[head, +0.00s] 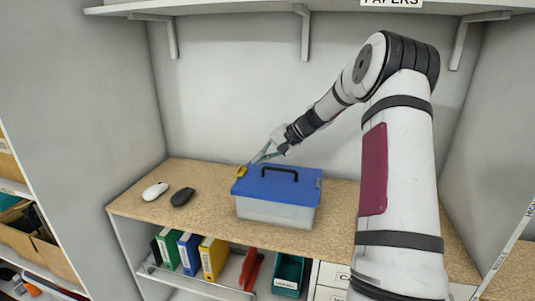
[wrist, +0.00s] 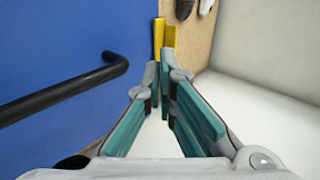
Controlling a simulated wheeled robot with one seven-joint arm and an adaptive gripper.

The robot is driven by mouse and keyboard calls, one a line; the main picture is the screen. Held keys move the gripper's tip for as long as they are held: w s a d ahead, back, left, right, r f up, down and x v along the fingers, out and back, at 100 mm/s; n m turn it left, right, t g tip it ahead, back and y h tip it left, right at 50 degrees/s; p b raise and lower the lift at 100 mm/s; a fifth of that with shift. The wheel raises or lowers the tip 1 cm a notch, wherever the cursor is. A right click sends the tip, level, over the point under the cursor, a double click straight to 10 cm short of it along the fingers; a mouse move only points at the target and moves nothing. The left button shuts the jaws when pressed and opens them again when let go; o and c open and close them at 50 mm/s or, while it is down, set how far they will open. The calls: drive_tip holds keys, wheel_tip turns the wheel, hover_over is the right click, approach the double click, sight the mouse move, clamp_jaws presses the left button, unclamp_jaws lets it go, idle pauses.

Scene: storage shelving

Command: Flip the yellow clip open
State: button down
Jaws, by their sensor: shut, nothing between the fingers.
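The storage box has a blue lid (head: 290,183) with a black handle and a clear body (head: 275,213). It stands on the worktop. The yellow clip (head: 241,171) is at the lid's left edge; whether it is fully open cannot be told. In the wrist view the yellow clip (wrist: 158,38) shows beside the blue lid (wrist: 50,50), just beyond my fingertips. My gripper (head: 254,163) comes from the upper right and is shut and empty. Its teal-padded fingertips (wrist: 165,72) meet close to the clip; whether they touch it cannot be told.
A white mouse (head: 155,190) and a black mouse (head: 182,197) lie on the worktop (head: 205,177) left of the box. The black handle (wrist: 70,85) rises from the lid. Coloured binders (head: 213,257) stand on the shelf below. A wall is close behind.

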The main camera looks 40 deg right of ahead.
sight(243, 170)
drive_tip(key=shift+x, duration=2.4)
drive_tip(key=shift+w, duration=0.1)
